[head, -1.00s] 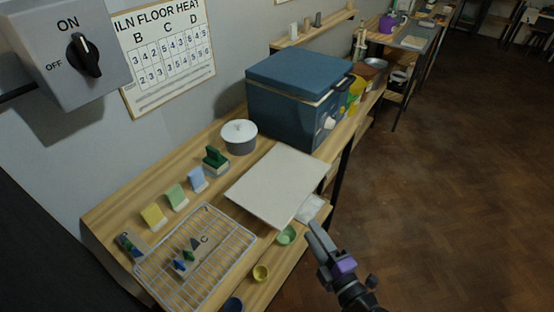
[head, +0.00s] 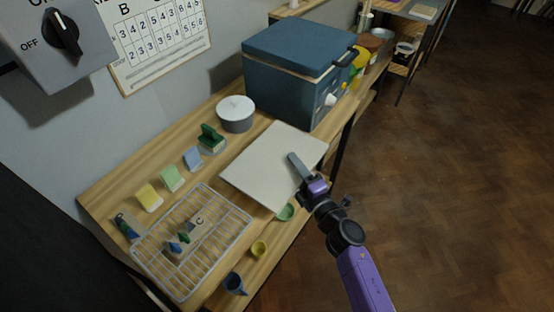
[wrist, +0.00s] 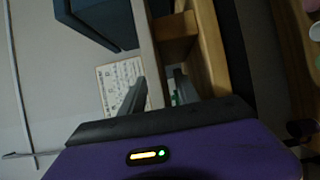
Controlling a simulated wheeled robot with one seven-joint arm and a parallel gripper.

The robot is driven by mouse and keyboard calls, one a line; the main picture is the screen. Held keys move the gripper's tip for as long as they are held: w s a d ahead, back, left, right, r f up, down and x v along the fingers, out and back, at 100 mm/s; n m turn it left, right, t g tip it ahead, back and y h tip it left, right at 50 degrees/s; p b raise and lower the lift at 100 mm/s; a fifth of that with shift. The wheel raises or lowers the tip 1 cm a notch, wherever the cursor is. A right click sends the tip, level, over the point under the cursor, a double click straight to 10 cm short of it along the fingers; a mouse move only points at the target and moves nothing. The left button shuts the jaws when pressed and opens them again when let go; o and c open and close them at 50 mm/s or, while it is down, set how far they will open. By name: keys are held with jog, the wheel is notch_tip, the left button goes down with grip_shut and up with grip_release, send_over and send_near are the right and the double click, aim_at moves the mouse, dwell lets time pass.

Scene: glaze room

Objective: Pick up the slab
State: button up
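The slab, a large flat pale board (head: 262,165), lies on the wooden bench in front of the blue kiln-like box. In the head view my gripper (head: 297,166) is at the slab's right edge, and its finger overlaps that edge in the picture. Whether it touches the slab cannot be told. In the wrist view the two fingers (wrist: 158,92) stand apart, so my gripper is open. I cannot make out the slab clearly in the wrist view.
The blue box (head: 292,75) stands behind the slab. A lidded pot (head: 236,114) stands at its left back. Floor (head: 440,200) is clear at right.

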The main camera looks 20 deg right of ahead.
jog(key=shift+w, duration=0.2)
grip_shut()
dwell(1.2)
jog(key=shift+r, duration=0.1)
